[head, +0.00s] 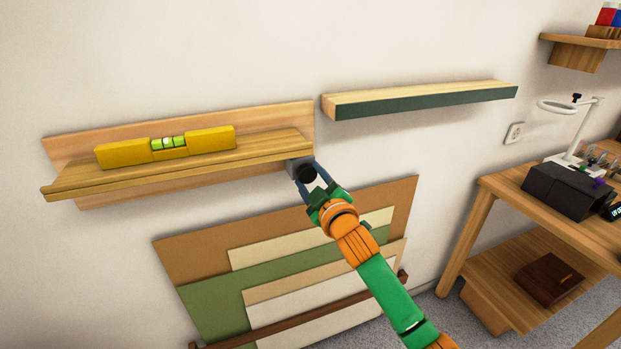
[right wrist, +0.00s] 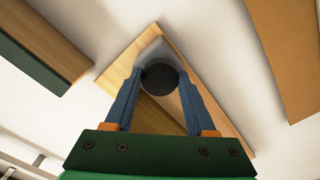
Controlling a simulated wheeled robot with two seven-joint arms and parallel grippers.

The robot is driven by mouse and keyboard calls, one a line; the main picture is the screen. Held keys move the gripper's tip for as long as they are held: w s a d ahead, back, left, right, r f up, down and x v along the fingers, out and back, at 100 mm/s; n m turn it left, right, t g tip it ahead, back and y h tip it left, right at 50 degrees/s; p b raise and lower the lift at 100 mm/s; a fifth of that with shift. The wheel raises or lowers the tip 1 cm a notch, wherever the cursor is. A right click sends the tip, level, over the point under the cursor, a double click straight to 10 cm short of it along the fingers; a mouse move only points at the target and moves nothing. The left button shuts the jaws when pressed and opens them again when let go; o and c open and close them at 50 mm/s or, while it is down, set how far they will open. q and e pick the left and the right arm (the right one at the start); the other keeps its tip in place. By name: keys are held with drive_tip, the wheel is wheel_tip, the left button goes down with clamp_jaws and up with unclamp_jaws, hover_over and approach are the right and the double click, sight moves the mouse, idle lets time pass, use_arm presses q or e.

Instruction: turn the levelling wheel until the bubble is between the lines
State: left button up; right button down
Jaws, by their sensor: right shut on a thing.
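A yellow spirit level (head: 165,146) lies on a wooden ledge (head: 90,181) fixed to the wall. Its green vial (head: 169,142) shows a pale bubble and dark lines, too small to tell exactly how they line up. The dark levelling wheel (head: 304,174) sits under the ledge's right end. My right gripper (head: 307,178) reaches up from below and is shut on the wheel. In the right wrist view the round dark wheel (right wrist: 160,77) is between the two blue fingers. My left gripper is not in view.
A second shelf (head: 420,100) with a dark green front is on the wall to the right. Several flat boards (head: 190,247) lean on the wall below. A wooden workbench (head: 509,190) with a lamp (head: 584,130) and a dark box (head: 566,190) stands at right.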

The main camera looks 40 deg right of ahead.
drive_tip(key=shift+r, duration=0.1)
drive_tip(key=shift+r+m+p, duration=0.1)
drive_tip(key=shift+m+p, duration=0.65)
drive_tip(key=shift+m, duration=0.25)
drive_tip(key=shift+m+p, duration=1)
drive_tip(key=shift+m, duration=0.8)
drive_tip(key=shift+c, duration=1.2)
unclamp_jaws()
